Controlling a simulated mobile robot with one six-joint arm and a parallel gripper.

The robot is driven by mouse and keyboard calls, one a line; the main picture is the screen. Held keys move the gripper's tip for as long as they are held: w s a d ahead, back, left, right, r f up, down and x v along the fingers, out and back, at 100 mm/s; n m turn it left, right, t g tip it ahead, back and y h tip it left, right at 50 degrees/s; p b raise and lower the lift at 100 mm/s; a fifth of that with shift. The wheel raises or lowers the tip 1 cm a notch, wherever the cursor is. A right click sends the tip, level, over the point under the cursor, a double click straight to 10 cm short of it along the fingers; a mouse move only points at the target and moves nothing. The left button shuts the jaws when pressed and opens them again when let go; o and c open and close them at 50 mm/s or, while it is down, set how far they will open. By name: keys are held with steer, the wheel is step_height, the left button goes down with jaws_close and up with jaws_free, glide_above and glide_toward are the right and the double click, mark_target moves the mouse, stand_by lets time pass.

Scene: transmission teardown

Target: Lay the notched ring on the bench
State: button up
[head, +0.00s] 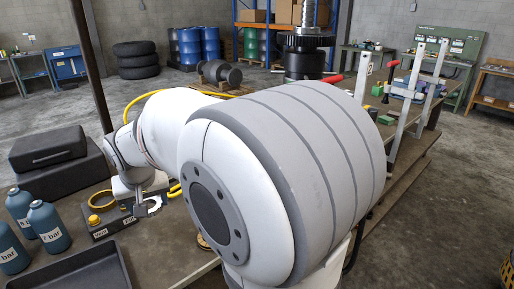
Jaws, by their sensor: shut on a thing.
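My gripper (137,202) shows small in the head view, low over the bench (165,248) at the left of my large white and grey arm. It is shut on a small light-grey metal piece (153,206) with an uneven edge, which looks like the notched ring. The piece is partly hidden by the gripper, and only part of its outline shows. I cannot tell whether it touches the bench top or hangs just above it.
Blue bottles (48,226), a black tray (75,272) and a black case (48,148) are further left. A small brass-coloured part (203,242) lies on the bench beside my arm. Bare bench shows in front.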

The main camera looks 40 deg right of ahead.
mark_target(159, 237)
step_height(159, 237, down, 10)
steer(key=shift+r, duration=0.1)
stand_by(0.5)
steer(key=shift+f, duration=0.25)
steer(key=o, duration=1.1)
steer(key=shift+o, duration=0.2)
steer(key=shift+r, duration=0.15)
